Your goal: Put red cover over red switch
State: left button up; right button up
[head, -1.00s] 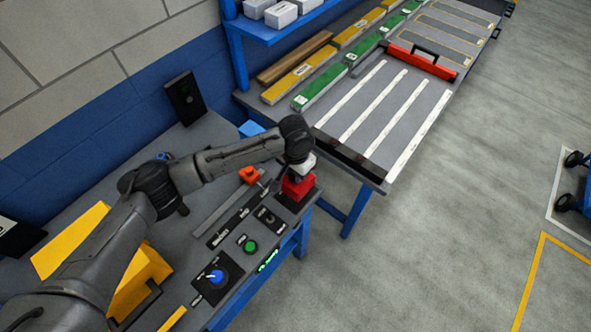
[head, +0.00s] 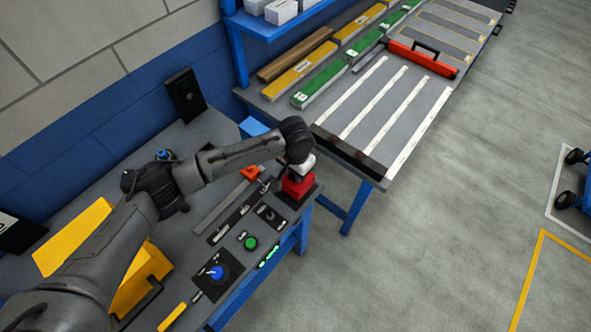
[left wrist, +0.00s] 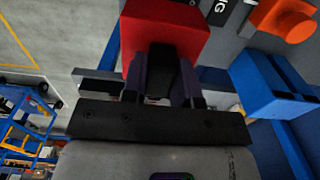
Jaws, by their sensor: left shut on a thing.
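The red cover (head: 296,187) is a box-like red block at the far right corner of the dark control panel, over a black plate. My left gripper (head: 302,166) is directly above it, pointing down, and is shut on its upper part. In the left wrist view the red cover (left wrist: 168,28) shows just beyond the fingers (left wrist: 172,78). The red switch does not show; whatever is beneath the cover is hidden. I cannot tell whether the cover's lower edge touches the panel. My right gripper is not in view.
An orange part (head: 250,172), a green button (head: 250,243) and a blue knob (head: 216,272) are on the panel. A blue block (head: 253,127) is behind the gripper. A grey table (head: 400,105) stands beyond a gap. Open floor lies to the right.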

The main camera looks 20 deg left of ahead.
pick_arm(q)
jog(key=shift+f, duration=1.35)
jog(key=o, duration=1)
jog(key=shift+o, duration=0.2)
jog(key=shift+p, duration=0.3)
jog(key=shift+r, duration=0.15)
notch_tip(320, 180, up, 5)
jog(key=p, duration=0.6)
jog(key=shift+r, duration=0.15)
notch_tip(320, 180, up, 3)
jog(key=p, duration=0.4)
